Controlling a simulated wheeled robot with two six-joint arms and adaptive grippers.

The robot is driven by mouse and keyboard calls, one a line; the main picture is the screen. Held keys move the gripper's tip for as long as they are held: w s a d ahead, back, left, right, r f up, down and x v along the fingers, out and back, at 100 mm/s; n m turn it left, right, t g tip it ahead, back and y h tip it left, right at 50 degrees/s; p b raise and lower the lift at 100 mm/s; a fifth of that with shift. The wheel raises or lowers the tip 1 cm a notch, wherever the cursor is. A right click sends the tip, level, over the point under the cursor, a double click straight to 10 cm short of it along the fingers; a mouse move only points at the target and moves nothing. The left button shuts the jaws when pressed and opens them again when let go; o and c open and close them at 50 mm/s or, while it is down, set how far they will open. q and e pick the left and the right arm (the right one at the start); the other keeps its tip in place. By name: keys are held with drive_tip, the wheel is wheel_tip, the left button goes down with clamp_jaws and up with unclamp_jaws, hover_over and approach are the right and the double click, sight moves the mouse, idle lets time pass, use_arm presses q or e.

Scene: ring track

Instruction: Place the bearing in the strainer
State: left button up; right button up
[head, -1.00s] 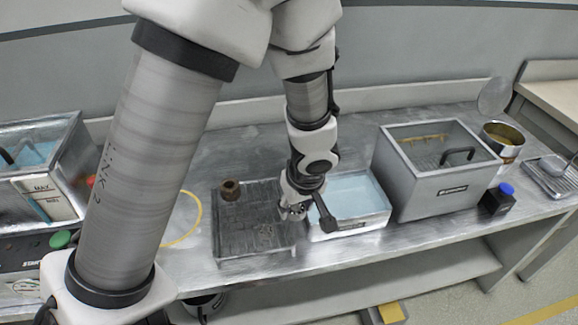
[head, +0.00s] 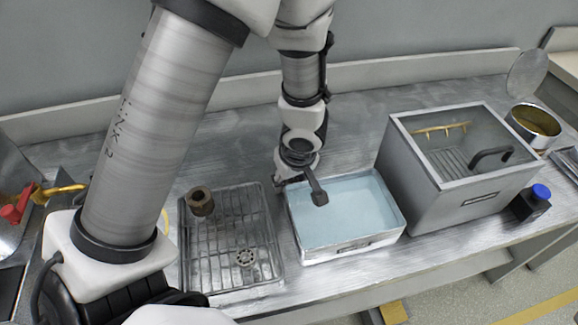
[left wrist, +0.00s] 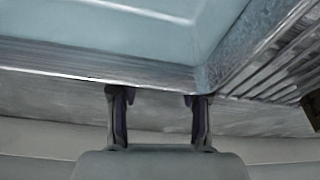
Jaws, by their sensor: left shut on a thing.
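My left gripper (head: 284,182) is low at the back left corner of a basin of pale blue liquid (head: 300,246). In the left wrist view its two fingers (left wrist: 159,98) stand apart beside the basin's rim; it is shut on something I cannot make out. A brass-coloured round vessel (head: 537,121), possibly the strainer, stands at the far right. My right gripper is out of view.
A brown nut-like part (head: 200,202) sits on the tray's back left. A grey lidded tank (head: 440,205) stands right of the basin, with a blue-capped dark bottle (head: 532,203) beside it. The bench behind the tray is clear.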

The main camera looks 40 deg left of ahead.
use_arm(q)
drive_tip(key=shift+f, duration=0.7)
drive_tip(key=shift+s+d+r, duration=0.1)
drive_tip(key=shift+d+r, duration=0.05)
drive_tip(key=shift+r, duration=0.1)
drive_tip(key=shift+f, duration=0.25)
drive_tip(key=o, duration=1.3)
drive_tip(key=shift+o, duration=0.2)
drive_tip(key=shift+r, duration=0.1)
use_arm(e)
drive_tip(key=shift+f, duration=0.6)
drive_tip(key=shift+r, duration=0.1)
